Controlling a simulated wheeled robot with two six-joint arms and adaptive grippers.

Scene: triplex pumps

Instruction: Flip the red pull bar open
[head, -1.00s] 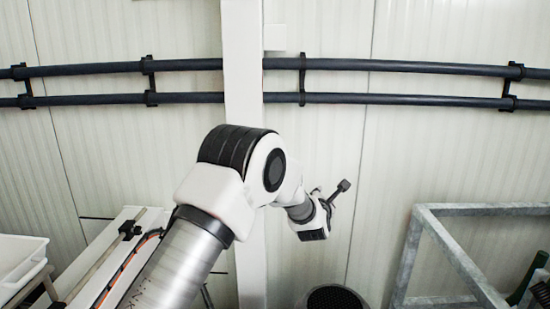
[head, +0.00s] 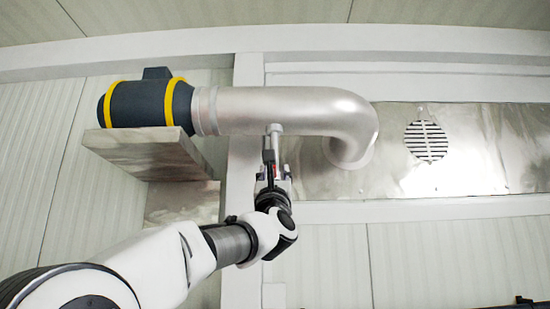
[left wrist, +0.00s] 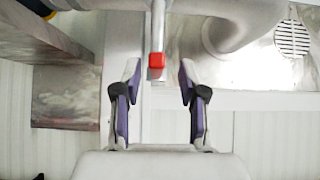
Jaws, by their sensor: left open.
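The red pull bar (left wrist: 156,59) shows in the left wrist view as a red end on a thin grey bar hanging down from the silver duct. In the head view the grey bar's top (head: 274,130) shows below the duct, and its lower part is mostly hidden by my gripper. My left gripper (head: 272,172) is raised just below the duct. In the left wrist view the left gripper (left wrist: 158,72) is open, with one finger on each side of the red end and a gap on both sides. My right gripper is not in view.
A silver duct (head: 285,110) bends into the wall panel at right. A dark blower with yellow bands (head: 147,103) sits on a shelf (head: 150,150) at left. A round vent (head: 426,140) is on the metal panel. The wall below right is clear.

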